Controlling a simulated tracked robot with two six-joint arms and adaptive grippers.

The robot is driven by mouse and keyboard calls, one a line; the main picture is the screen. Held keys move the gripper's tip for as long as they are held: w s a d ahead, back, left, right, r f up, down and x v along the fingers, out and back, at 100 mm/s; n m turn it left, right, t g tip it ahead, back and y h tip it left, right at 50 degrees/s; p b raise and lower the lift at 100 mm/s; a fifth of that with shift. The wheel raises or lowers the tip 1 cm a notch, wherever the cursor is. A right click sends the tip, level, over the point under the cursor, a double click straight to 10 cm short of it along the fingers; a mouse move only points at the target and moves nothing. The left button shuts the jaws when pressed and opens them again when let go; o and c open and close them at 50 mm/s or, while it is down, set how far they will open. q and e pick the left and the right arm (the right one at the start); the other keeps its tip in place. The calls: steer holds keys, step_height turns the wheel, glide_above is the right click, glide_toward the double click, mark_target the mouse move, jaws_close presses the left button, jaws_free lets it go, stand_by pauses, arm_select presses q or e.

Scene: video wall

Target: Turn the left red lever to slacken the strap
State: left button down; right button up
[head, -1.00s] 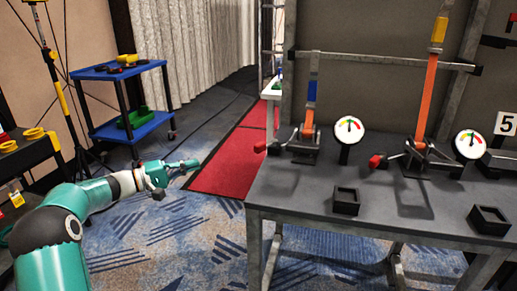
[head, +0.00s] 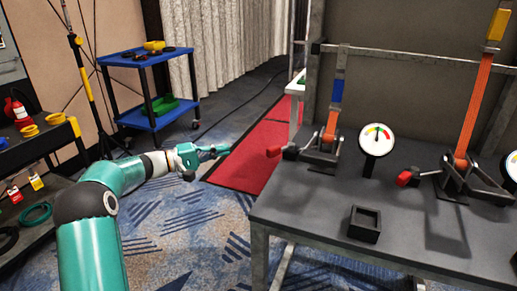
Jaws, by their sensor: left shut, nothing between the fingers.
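The left red lever (head: 275,151) sticks out to the left from a dark ratchet (head: 318,154) on the grey table. An orange strap (head: 332,125) with a blue part (head: 337,90) rises from this ratchet. A round gauge (head: 376,138) with a coloured dial stands just right of it. My left gripper (head: 222,150) is shut and empty, left of the lever and apart from it, in front of the red carpet. My right gripper is not in view.
A second red lever (head: 404,179) and ratchet with an orange strap (head: 470,115) stand to the right. A small black open box (head: 364,224) sits near the table's (head: 300,205) front. A blue cart (head: 150,120) stands at the back left. Floor between is clear.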

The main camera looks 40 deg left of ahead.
mark_target(281, 148)
arm_select(q)
steer(key=w+d+b, duration=0.2)
steer(key=w+d, duration=0.5)
steer(key=d, duration=0.2)
steer(key=shift+w, duration=0.2)
stand_by(0.3)
steer(key=shift+d, duration=0.15)
